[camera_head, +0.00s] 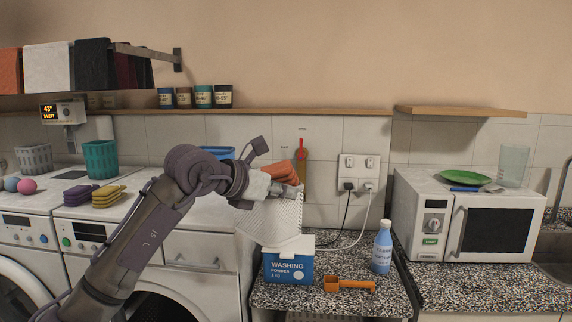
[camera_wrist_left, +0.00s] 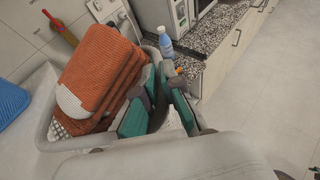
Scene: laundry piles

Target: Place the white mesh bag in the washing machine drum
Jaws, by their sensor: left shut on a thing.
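A white perforated, basket-like thing (camera_head: 273,222), the likely white mesh bag, hangs tilted over the washing powder box at the counter's left end. Folded orange cloths (camera_wrist_left: 100,72) stick up from it in the left wrist view. My left gripper (camera_head: 274,191) is at its upper edge. In the left wrist view its teal-padded fingers (camera_wrist_left: 160,110) are closed about its rim, beside the cloths; the exact contact is partly hidden. A front-loading washing machine (camera_head: 200,250) stands below my left arm. Its round door (camera_head: 160,306) is partly hidden by the arm, and the drum's inside is not visible. My right gripper is out of view.
The blue washing powder box (camera_head: 288,268), orange scoop (camera_head: 349,285) and blue bottle (camera_head: 382,247) stand close by on the speckled counter (camera_head: 300,300). A microwave (camera_head: 465,215) is at the right. Sponges (camera_head: 107,196) and a teal basket (camera_head: 100,159) stand on the machine tops.

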